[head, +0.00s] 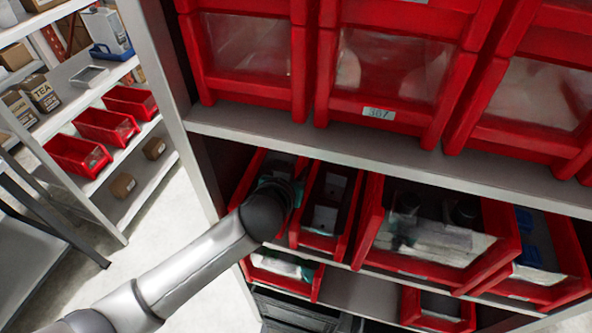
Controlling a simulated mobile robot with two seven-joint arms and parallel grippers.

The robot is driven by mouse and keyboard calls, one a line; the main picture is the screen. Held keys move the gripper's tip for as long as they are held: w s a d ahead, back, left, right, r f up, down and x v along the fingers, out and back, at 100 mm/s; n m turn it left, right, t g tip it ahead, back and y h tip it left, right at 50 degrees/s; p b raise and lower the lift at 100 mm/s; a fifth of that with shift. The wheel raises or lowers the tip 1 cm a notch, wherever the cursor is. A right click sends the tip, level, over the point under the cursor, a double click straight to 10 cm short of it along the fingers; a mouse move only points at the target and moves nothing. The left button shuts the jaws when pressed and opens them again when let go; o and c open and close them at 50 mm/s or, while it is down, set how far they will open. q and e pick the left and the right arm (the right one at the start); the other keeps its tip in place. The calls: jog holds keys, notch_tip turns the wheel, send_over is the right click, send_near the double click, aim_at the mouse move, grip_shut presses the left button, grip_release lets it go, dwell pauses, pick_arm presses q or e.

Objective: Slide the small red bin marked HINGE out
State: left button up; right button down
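Several red bins stand on the shelf below the large bins. A narrow red bin (345,225) holds small pale boxes, and another red bin (246,181) stands to its left, partly behind my arm. I can read no HINGE label on any bin, so I cannot tell which one it is. My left gripper (283,184) is at the front of these two narrow bins. My dark wrist covers most of it; only bits of teal show around it. I cannot tell whether its fingers are open or touch a bin. My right gripper is out of view.
Large red bins with clear fronts, one marked 367 (378,114), fill the shelf above. A wider red bin (372,215) stands to the right. More red bins and a dark crate (300,312) are below. At left, another rack (50,122) stands beyond open floor.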

pick_arm(q)
grip_shut()
dwell(1.4)
